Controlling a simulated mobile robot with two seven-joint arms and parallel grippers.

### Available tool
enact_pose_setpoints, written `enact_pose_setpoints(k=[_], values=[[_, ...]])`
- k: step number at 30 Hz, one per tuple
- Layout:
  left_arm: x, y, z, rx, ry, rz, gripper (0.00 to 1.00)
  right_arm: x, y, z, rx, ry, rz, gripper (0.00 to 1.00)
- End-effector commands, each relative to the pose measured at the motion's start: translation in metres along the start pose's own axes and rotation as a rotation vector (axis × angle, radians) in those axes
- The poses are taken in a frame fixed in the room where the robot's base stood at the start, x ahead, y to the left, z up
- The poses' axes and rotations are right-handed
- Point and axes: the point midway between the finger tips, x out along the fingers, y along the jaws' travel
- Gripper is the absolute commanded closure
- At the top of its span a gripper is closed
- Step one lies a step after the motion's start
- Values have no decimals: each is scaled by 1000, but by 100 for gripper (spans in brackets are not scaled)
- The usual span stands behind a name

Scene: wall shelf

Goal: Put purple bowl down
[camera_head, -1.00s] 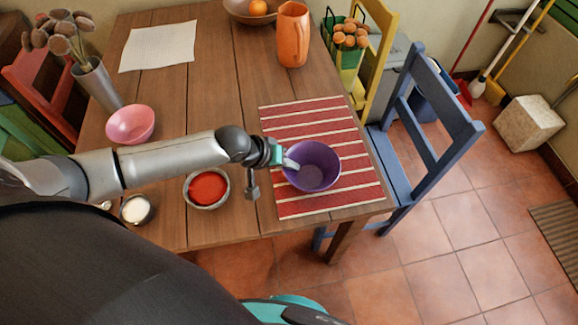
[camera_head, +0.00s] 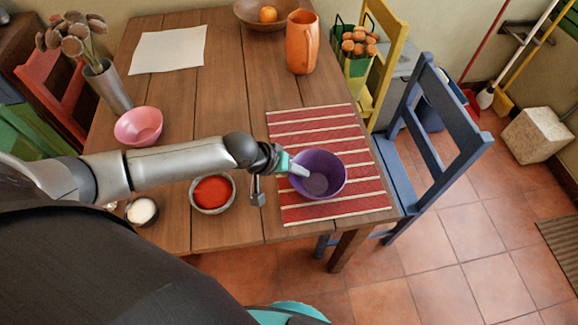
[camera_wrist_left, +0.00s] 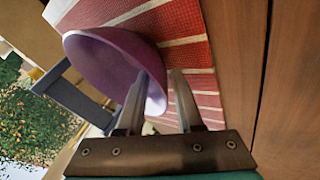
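The purple bowl (camera_head: 330,178) is upright over the red striped mat (camera_head: 310,128) on the table's right side. My left gripper (camera_head: 300,172) reaches it from the left, at its left rim. In the left wrist view the bowl (camera_wrist_left: 105,55) has its wall between the two fingers (camera_wrist_left: 160,85), one inside and one outside. The fingers appear shut on this wall. The bowl's underside is hidden, so I cannot tell whether it touches the mat. My right gripper is not in view.
A bowl of red food (camera_head: 212,192), a small white-filled bowl (camera_head: 142,211) and a pink bowl (camera_head: 139,126) stand left of the mat. An orange jug (camera_head: 302,45) stands behind. A blue chair (camera_head: 425,140) is at the right edge. Wood between jug and pink bowl is clear.

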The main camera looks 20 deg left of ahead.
Motion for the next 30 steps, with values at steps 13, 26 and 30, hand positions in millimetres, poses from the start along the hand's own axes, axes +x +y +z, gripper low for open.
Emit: enact_pose_setpoints(k=[13, 26, 30], values=[[-79, 0, -1, 2, -1, -3, 65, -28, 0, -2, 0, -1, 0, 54], [-121, 1, -1, 0, 1, 1, 65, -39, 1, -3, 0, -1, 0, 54], [-121, 1, -1, 0, 1, 1, 65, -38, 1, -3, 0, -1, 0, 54]])
